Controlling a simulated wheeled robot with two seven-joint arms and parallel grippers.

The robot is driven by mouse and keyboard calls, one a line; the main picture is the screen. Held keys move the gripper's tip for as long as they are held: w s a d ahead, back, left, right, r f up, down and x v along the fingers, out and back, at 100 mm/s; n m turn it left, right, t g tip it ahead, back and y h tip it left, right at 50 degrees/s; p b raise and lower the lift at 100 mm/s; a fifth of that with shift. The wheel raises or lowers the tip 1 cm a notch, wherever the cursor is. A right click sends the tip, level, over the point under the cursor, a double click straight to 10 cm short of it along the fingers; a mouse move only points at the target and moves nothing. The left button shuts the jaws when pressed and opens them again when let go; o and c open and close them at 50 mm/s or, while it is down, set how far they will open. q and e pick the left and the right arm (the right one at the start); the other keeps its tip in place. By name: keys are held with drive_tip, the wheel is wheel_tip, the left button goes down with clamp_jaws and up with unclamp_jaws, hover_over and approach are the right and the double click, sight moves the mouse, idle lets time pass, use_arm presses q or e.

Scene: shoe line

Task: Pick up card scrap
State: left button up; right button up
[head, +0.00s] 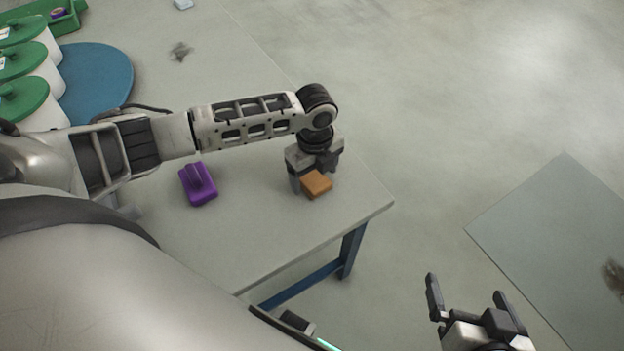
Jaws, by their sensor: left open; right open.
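A small orange-brown block (317,184) lies on the grey table near its right corner. It is the only card-coloured piece in view, but I cannot tell for sure that it is the card scrap. My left gripper (315,177) points down at this block, with its fingers apart. One finger is beside the block's left side; whether they touch is unclear, and the gripper hides part of the block's far side. My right gripper (473,298) is open and empty, away from the table over the floor at the lower right.
A purple object (198,184) with a raised grip lies left of the block on the table (255,225). White containers with green lids (22,60), a blue round mat (105,80), a green tray (72,18) and a crumpled grey bit (180,51) are farther back. A flat floor panel (550,230) lies right.

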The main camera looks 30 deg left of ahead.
use_arm(q)
drive_tip(key=shift+f, duration=0.5)
drive_tip(key=c, duration=1.1)
drive_tip(key=shift+o, duration=0.2)
